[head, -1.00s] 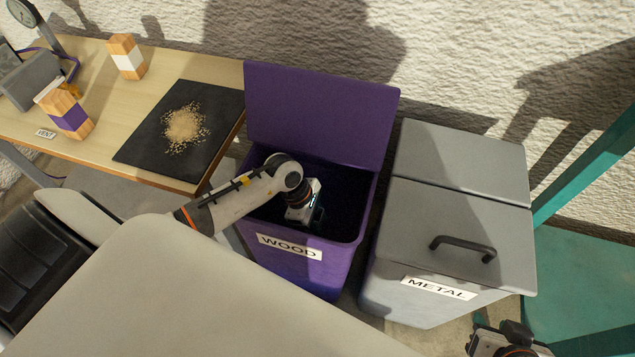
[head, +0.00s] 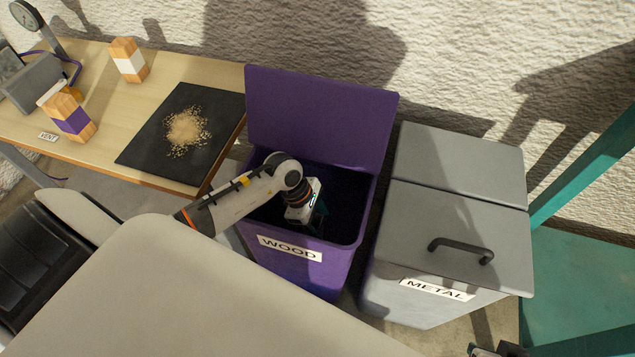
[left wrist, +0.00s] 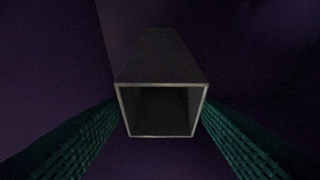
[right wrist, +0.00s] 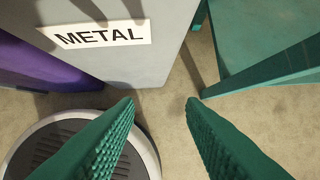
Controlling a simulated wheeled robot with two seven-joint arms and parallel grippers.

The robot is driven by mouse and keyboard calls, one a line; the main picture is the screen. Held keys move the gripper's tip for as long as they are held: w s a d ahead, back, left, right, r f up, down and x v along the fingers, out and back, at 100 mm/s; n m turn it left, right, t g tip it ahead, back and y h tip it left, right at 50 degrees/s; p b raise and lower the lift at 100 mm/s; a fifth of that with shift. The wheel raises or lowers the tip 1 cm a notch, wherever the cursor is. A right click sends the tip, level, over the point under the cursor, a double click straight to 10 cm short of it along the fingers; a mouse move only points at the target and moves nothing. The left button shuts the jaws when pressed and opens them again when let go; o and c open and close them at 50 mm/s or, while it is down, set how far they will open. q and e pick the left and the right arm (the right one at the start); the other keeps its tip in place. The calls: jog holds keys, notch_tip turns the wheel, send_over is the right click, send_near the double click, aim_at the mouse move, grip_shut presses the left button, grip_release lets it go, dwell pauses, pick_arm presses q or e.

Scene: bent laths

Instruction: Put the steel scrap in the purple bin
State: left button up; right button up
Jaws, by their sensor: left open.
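The purple bin (head: 342,278), labelled WOOD, stands with its lid up against the wall. My left gripper (head: 317,217) reaches down into its mouth. In the left wrist view, a hollow square dark metal tube (left wrist: 162,60), apparently the steel scrap, sits between the open fingers of that gripper (left wrist: 160,103), its open end facing the camera. I cannot tell whether the fingers touch it. Dark purple walls surround it. The tube is hidden in the head view. My right gripper (right wrist: 160,102) is open and empty, near the floor in front of the grey bin.
The grey bin (head: 450,230), labelled METAL, stands close on the right with its handled lid shut. A teal frame (head: 580,280) is further right. A bench on the left carries a black mat (head: 150,150) with sawdust, wooden blocks (head: 130,60) and a dial gauge (head: 27,16).

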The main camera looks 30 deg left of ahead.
pick_arm(q)
jog(key=v, duration=0.3)
jog(key=shift+a+r, duration=0.15)
jog(key=p+v, duration=0.2)
jog(key=v, duration=0.6)
jog(key=shift+r, duration=0.2)
pick_arm(e)
jog(key=shift+s+d+r+g, duration=0.15)
jog(key=shift+s+r+g, duration=0.2)
jog(key=shift+s, duration=0.2)
jog(key=shift+s+d+r+g, duration=0.2)
jog(key=shift+s+g, duration=0.15)
jog(key=shift+s, duration=0.15)
pick_arm(q)
jog(key=shift+r, duration=0.1)
pick_arm(e)
jog(key=shift+w+a, duration=0.1)
